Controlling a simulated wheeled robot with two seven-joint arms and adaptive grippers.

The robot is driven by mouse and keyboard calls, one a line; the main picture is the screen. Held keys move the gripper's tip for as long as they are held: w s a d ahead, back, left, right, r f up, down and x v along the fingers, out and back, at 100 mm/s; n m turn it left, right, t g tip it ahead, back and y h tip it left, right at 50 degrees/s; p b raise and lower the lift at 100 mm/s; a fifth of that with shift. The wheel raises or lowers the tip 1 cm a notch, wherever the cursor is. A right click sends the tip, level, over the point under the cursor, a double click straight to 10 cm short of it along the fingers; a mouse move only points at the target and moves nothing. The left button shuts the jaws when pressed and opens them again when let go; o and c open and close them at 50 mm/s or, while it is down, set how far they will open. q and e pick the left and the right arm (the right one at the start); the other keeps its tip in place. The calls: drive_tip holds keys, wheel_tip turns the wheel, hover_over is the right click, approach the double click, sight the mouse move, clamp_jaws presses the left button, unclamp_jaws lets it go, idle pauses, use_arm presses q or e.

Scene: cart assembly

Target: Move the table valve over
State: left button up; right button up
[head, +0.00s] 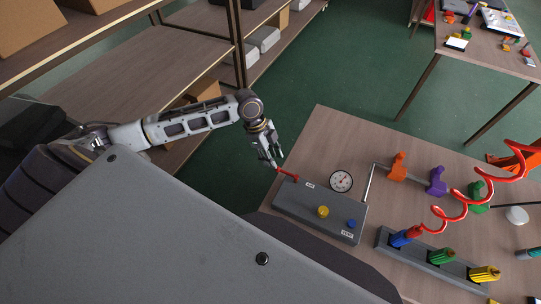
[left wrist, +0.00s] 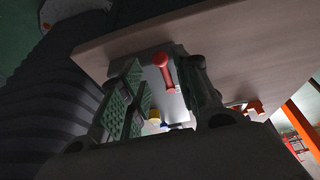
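The table valve shows as a red lever (head: 287,174) at the back left end of a grey box (head: 318,208) on the table. The lever points left, toward my left gripper (head: 272,157). In the left wrist view, the red lever (left wrist: 164,72) lies between the two fingers of my left gripper (left wrist: 160,95), with gaps on both sides. The gripper is open, and I see no clear contact with the lever. My right gripper is in neither view.
The box also carries a yellow knob (head: 323,212), a blue knob (head: 351,223) and a gauge (head: 340,181). To the right are orange (head: 398,167) and purple (head: 437,181) fittings, a rack (head: 430,260) of coloured connectors and a red coiled hose (head: 460,205). Shelves (head: 150,60) stand back left.

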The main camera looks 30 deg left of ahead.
sight(284, 172)
use_arm(q)
drive_tip(key=shift+b+x, duration=1.7)
drive_tip(key=shift+x, duration=1)
drive_tip(key=c, duration=0.6)
